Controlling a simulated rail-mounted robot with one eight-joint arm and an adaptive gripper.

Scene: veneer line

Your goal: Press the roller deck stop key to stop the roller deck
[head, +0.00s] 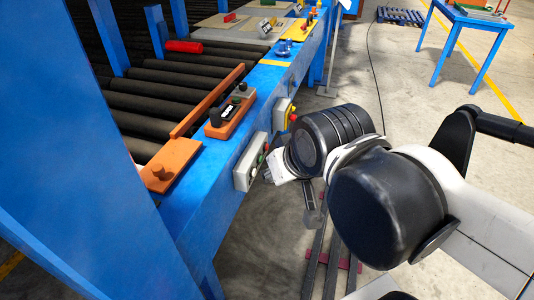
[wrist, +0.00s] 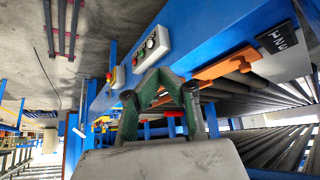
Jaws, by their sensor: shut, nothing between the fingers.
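A grey control box (head: 243,174) with small buttons is fixed to the side of the blue roller deck frame. In the wrist view the box (wrist: 153,46) shows ahead of my gripper, with green and red among its buttons; I cannot read any labels. The roller deck (head: 150,103) has dark rollers. My gripper (wrist: 163,80) is shut and empty, just short of the box in the wrist view; I cannot tell whether it touches. In the head view my arm hides most of the gripper, which is beside the box.
A red cylinder (head: 184,47) rests on the rollers. The floor right of the frame has free room.

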